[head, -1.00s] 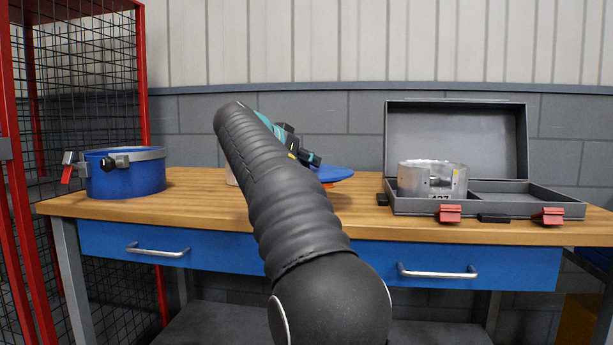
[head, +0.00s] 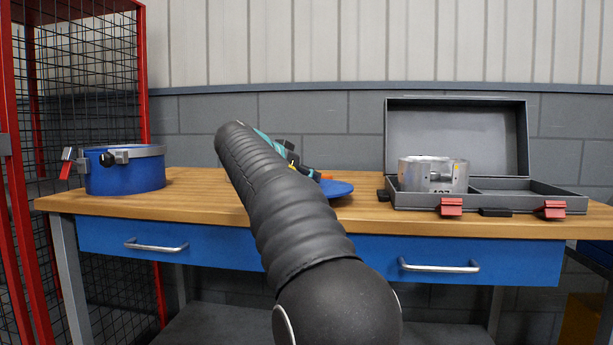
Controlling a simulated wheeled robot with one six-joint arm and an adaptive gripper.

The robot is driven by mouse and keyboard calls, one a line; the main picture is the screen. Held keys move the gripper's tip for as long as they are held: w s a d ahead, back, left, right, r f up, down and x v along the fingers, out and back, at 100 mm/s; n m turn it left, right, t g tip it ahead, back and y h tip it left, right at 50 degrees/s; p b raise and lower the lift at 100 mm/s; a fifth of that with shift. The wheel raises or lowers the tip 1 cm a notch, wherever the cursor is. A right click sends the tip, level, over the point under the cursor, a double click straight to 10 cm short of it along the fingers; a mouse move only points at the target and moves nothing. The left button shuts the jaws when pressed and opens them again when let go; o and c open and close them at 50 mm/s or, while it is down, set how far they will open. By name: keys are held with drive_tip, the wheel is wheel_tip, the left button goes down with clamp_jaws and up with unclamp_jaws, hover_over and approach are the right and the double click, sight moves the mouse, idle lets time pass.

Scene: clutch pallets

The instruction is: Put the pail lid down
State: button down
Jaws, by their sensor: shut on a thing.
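The blue pail lid (head: 338,189) is a flat disc just right of my arm, low at the wooden tabletop. Whether it touches the wood I cannot tell. My gripper (head: 312,174) is shut on the lid at its upper left side; my arm hides most of the grip and the lid's left part. A blue pail (head: 125,175) with a grey clamp ring (head: 140,152) around its top stands at the table's left end.
The workbench (head: 200,200) has a clear stretch between the pail and my arm. An open grey case (head: 555,196) at right holds a metal cylinder part (head: 432,176). A small orange thing (head: 326,177) shows just behind the lid. A red mesh cage (head: 143,80) stands at left.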

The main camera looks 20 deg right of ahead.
drive_tip(key=shift+f, duration=0.1)
drive_tip(key=c, duration=0.9)
unclamp_jaws()
drive_tip(key=shift+r+p, duration=0.3)
drive_tip(key=v, duration=0.4)
drive_tip(key=p+v, duration=0.1)
drive_tip(key=v, duration=0.7)
drive_tip(key=shift+r, duration=0.35)
